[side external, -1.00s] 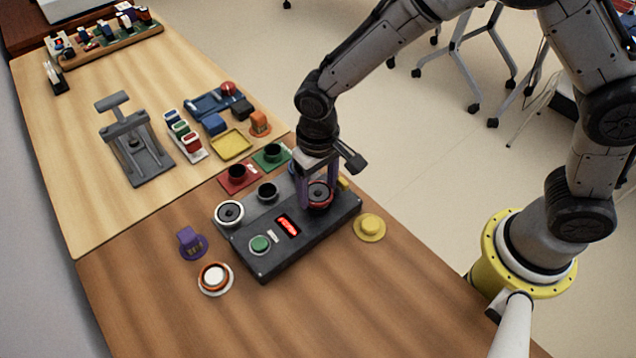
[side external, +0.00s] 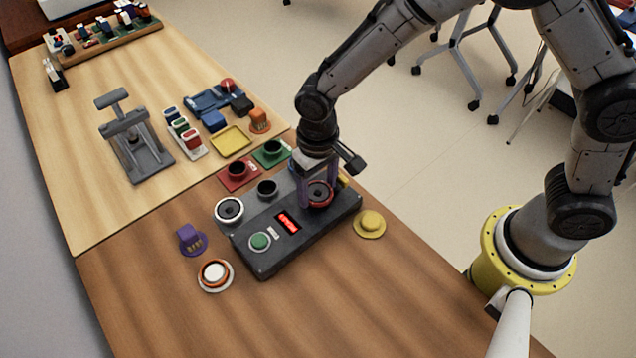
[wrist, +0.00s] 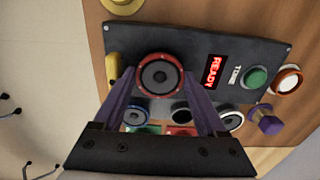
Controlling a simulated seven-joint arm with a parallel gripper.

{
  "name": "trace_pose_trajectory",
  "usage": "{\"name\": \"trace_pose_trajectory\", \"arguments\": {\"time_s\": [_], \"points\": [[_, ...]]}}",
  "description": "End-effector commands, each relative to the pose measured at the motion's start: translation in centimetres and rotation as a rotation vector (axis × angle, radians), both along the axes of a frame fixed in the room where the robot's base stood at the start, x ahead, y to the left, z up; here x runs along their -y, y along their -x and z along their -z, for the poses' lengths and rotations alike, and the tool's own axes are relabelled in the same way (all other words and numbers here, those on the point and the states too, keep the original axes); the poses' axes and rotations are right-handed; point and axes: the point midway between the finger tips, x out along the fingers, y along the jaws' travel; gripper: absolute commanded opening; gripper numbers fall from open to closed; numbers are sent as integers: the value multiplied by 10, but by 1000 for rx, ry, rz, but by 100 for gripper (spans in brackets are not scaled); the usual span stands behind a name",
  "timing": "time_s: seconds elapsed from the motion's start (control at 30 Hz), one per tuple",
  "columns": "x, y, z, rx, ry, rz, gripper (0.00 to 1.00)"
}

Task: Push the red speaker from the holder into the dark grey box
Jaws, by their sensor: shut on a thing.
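The dark grey box (side external: 322,224) stands on the brown table, with a lit red display (side external: 288,221) and a green button (side external: 260,241). The display reads READY in the wrist view (wrist: 214,71). The red speaker (side external: 320,190), a dark cone in a red ring, is at the box's far right end. It shows face-on in the wrist view (wrist: 160,75). My gripper (side external: 318,200) points down with its purple fingers shut on either side of the speaker. Whether the speaker is seated in the box or just above it, I cannot tell.
A white-ringed speaker (side external: 229,210) and a black round part (side external: 267,188) are at the box's left end and back edge. Red (side external: 238,182) and green (side external: 271,160) holders with black cups stand behind. A yellow disc (side external: 369,223) is right; purple (side external: 191,239) and orange-white (side external: 215,274) parts are left.

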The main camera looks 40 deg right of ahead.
Motion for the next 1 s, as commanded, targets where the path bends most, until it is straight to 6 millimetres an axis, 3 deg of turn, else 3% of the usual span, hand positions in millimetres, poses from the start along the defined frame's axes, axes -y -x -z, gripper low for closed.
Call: {"name": "trace_pose_trajectory", "arguments": {"time_s": [0.97, 1.0], "points": [[0, 0, 6, -2, 1, 0, 25], [0, 0, 6, -2, 1, 0, 76]]}}
